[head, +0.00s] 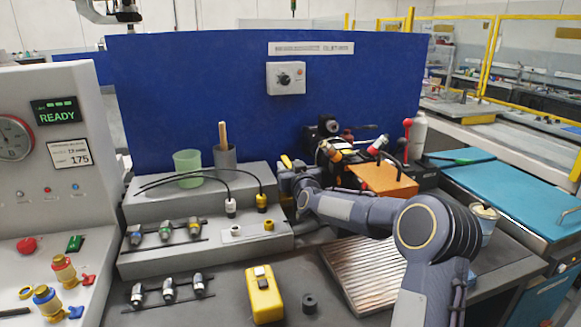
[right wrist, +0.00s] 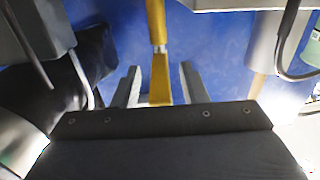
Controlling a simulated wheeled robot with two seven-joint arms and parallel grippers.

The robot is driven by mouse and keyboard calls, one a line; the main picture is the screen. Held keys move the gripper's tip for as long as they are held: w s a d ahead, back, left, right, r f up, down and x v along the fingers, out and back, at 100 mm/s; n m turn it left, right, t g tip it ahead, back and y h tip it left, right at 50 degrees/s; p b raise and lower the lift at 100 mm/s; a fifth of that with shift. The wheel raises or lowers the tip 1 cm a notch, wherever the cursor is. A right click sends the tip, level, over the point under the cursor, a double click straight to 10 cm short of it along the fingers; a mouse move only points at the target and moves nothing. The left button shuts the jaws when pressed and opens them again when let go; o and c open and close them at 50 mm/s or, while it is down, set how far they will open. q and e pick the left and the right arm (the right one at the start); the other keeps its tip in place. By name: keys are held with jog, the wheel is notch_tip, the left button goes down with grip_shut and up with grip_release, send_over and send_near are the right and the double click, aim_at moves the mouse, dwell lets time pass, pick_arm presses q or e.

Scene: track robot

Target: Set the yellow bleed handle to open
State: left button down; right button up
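The yellow bleed handle (head: 287,161) shows as a small yellow piece beside my right gripper in the head view, at the front of the blue panel. In the right wrist view it is a narrow yellow bar (right wrist: 160,75) coming down from the top. My right gripper (head: 287,176) has its fingers apart; in the right wrist view (right wrist: 160,84) the lower end of the bar lies between them, with a gap on each side. The handle's pivot and any open or shut marks are hidden or too small to read. My left gripper is not in view.
An orange block (head: 383,180) and a red-knobbed lever (head: 407,135) stand just right of my right gripper. A grey stepped stand (head: 160,262) with cables and fittings is to the left. A yellow box (head: 263,298) lies in front. The control panel (head: 75,195) reads READY.

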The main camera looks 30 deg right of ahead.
grip_shut()
jog(key=m+h+p, duration=0.1)
jog(key=p, duration=0.1)
jog(key=a+m+g+h+p, duration=0.1)
jog(key=h+p, duration=0.1)
jog(key=m+h+p, duration=0.1)
jog(key=shift+w+a+g+h+p, duration=0.35)
jog(key=shift+a+g+h+p, duration=0.05)
